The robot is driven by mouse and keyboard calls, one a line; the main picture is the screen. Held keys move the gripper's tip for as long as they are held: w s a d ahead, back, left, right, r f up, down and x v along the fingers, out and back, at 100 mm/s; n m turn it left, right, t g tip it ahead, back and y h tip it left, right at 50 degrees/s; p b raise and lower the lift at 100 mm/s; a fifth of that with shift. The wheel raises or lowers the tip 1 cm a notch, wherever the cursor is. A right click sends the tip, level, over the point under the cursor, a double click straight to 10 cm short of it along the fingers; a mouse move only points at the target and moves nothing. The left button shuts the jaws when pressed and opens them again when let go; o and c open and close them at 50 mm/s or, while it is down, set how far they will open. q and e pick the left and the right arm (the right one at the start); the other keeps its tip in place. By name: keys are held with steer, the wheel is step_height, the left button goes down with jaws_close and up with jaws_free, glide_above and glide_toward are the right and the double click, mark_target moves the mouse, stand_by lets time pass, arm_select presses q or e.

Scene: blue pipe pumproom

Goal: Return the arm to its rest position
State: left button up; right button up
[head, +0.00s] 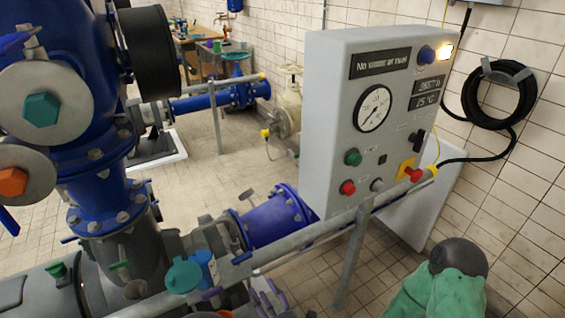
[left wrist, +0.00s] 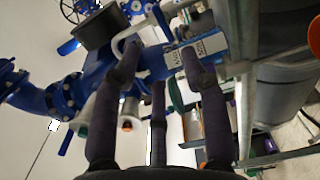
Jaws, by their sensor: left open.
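My left gripper (left wrist: 158,60) shows in the left wrist view as dark purple-grey fingers spread apart. It is open and no object is held between the fingers. Beyond the fingertips are a blue pipe (left wrist: 68,97) and a white label plate (left wrist: 197,47). I cannot tell how far they are from the fingers. In the head view a small blue-violet shape sits at the upper left edge. I cannot tell whether it is part of my left gripper. My right gripper shows in neither view.
Large blue pipework (head: 93,202) fills the left. A green thing with a dark round top (head: 460,257) is at the lower right.

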arm_select(q)
steer(key=w+a+f+m+g+h, duration=0.1)
steer(key=w+f+m+g+h, duration=0.25)
steer(key=f+m, duration=0.4)
steer(key=w+f+m+g+h, duration=0.2)
steer(key=f+m+h, duration=0.3)
steer(key=f, duration=0.5)
steer(key=s+f+m+g+h, duration=0.2)
steer(key=s+f+m+g, duration=0.2)
steer(key=s, duration=0.4)
steer(key=s+a+f+m+g+h+p, duration=0.1)
steer(key=s+f+m+g+h, duration=0.2)
steer(key=s, duration=0.6)
step_height(320, 180, down, 3)
steer(key=m+g, duration=0.2)
steer(key=m, duration=0.1)
steer(key=shift+s+a, duration=0.25)
steer(key=shift+s, duration=0.05)
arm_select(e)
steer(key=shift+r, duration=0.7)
arm_select(q)
steer(key=shift+h, duration=0.25)
